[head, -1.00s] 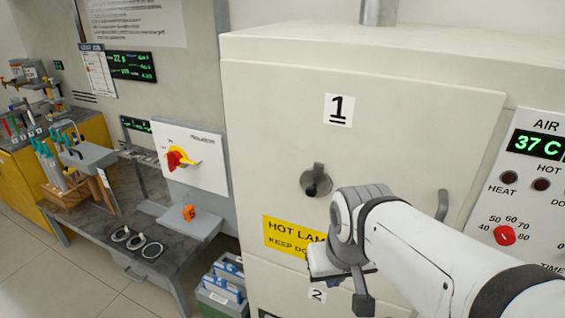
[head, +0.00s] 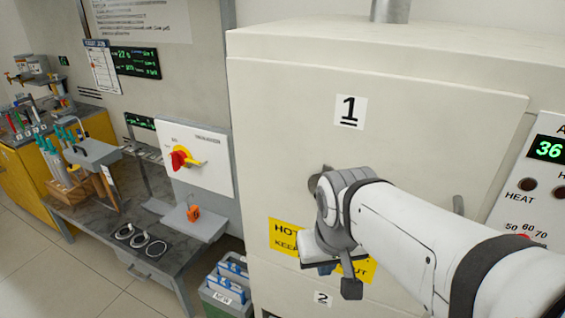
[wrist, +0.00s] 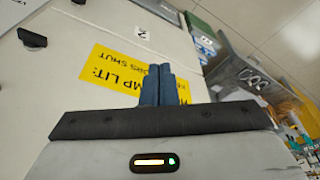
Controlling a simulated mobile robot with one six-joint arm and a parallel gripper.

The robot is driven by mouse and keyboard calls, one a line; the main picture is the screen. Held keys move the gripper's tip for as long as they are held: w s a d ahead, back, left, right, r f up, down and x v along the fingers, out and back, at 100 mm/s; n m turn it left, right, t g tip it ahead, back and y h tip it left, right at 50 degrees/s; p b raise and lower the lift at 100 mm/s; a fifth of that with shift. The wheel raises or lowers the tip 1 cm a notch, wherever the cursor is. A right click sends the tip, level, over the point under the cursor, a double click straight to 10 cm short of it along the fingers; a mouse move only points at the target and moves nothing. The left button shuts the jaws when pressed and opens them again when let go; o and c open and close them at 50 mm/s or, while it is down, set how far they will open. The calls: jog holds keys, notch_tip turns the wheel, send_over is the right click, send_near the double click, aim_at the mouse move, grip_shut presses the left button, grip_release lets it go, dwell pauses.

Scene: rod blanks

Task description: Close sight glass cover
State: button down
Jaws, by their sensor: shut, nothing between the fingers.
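The sight glass cover (head: 327,170) is a small grey metal piece on the cream door marked 1. Only its upper edge shows in the head view, because my wrist hides the rest, so I cannot tell its position from this frame. My gripper (head: 326,268) is in front of the door, low over the yellow sign and partly hidden by my wrist. In the wrist view my blue fingers (wrist: 157,85) are together and empty, with the yellow sign behind them. The cover is not identifiable in the wrist view.
The yellow warning sign (head: 284,236) is below the cover. A door handle (head: 458,205) is at the right, beside my arm. A red rotary switch (head: 180,158) is on the left wall panel. Bins (head: 228,285) stand on the floor. A bench (head: 170,262) holds rings.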

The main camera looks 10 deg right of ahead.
jog(key=w+a+r+m+g+h+p, duration=0.1)
jog(key=w+a+r+m+h, duration=0.2)
jog(key=w+a+r, duration=0.35)
jog(key=w+a+r+m+h, duration=0.3)
jog(key=w+r, duration=0.6)
jog(key=d+f, duration=0.3)
jog(key=d+f+p, duration=0.1)
jog(key=d+f, duration=0.1)
jog(key=d, duration=0.1)
jog(key=d+f+p, duration=0.1)
jog(key=d+f, duration=0.1)
jog(key=f, duration=0.1)
jog(key=shift+s+d+f, duration=0.3)
jog(key=shift+d+f, duration=0.05)
jog(key=shift+d, duration=0.05)
